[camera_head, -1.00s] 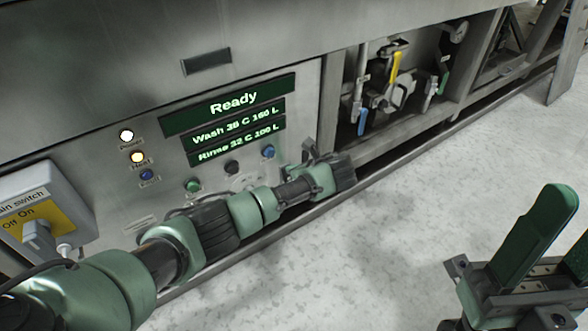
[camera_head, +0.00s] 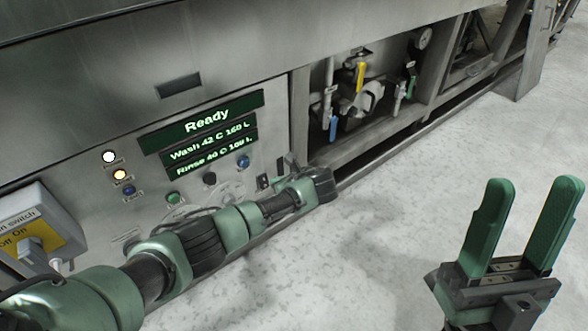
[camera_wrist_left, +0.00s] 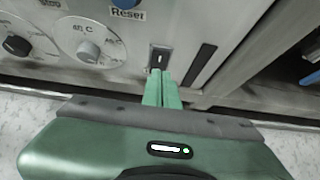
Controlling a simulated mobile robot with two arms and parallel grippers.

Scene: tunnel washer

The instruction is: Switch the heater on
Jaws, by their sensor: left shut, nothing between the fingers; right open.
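The control panel (camera_head: 225,150) carries a lit green display (camera_head: 205,138) reading "Ready", "Wash 42 C" and "Rinse 40 C". A small rocker switch (camera_wrist_left: 160,58) sits on the panel, right of the dial marked 60 C (camera_wrist_left: 88,48). The shut fingers of my left gripper (camera_wrist_left: 166,78) are just below this switch in the left wrist view; I cannot tell whether they touch it. An amber lamp (camera_head: 120,175) glows, between a lit white lamp (camera_head: 109,157) and a dark blue one. My right gripper (camera_head: 531,183) is open and empty over the floor.
A main switch box (camera_head: 40,228) stands out at the panel's left. A blue Reset button (camera_wrist_left: 126,3) is above the switch. Pipes and valves with a yellow handle (camera_head: 360,76) fill the open bay to the right. The pale floor (camera_head: 400,210) in front is clear.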

